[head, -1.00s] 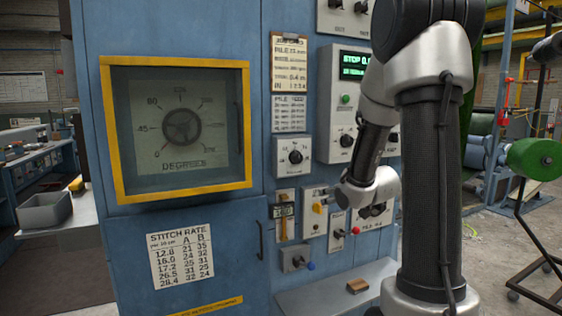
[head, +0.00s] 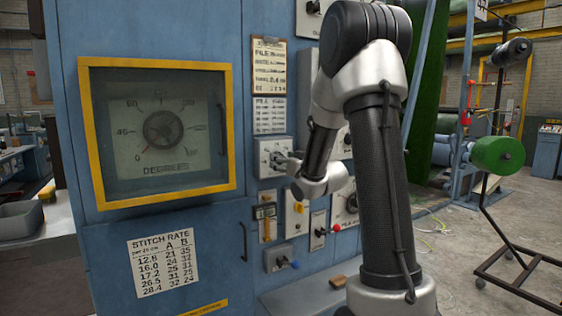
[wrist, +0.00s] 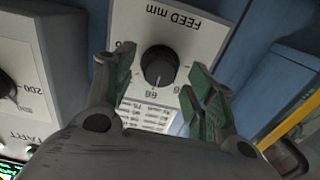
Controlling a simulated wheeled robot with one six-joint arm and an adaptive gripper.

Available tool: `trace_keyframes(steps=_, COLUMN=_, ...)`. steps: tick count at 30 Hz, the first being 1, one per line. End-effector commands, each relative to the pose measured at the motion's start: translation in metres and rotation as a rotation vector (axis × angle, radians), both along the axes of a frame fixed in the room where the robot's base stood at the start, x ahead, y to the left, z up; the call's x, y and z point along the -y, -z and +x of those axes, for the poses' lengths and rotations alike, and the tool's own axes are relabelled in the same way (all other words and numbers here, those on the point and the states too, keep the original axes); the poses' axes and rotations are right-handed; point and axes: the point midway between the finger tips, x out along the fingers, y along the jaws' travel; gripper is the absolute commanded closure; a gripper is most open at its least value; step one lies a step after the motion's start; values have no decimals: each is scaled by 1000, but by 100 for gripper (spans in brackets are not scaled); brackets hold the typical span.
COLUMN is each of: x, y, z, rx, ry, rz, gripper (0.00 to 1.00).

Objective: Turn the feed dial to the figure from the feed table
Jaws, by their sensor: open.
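The feed dial (wrist: 159,66) is a round black knob on a pale plate marked FEED mm, upside down in the wrist view. Small figures ring it, too blurred to read surely. My gripper (wrist: 160,82) is open, with a green-padded finger on either side of the knob; I cannot tell whether they touch it. In the head view the feed dial's plate (head: 264,148) is partly hidden by my gripper (head: 287,162). A printed card (head: 269,115) hangs above the plate, its small text unreadable here. It seems to show in the wrist view too (wrist: 150,117).
A stitch rate table (head: 163,262) is on the cabinet, below a yellow-framed degrees gauge (head: 160,130). A clipboard (head: 268,67) hangs above the card. A yellow knob (head: 298,208), a red button (head: 337,228) and a blue-ended lever (head: 294,264) sit below. A shelf (head: 300,298) juts out underneath.

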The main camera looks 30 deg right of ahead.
Motion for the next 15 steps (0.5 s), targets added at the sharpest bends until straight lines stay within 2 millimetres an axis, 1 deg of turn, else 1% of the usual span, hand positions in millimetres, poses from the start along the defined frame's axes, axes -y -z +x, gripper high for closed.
trace_keyframes(steps=1, x=0, y=0, z=6, rx=0, ry=-1, rz=0, gripper=45)
trace_keyframes(steps=5, x=0, y=1, z=15, rx=-2, ry=0, rz=0, gripper=45)
trace_keyframes(steps=13, x=0, y=0, z=17, rx=-1, ry=0, rz=-1, gripper=45)
trace_keyframes(steps=15, x=0, y=0, z=17, rx=-1, ry=0, rz=-1, gripper=58)
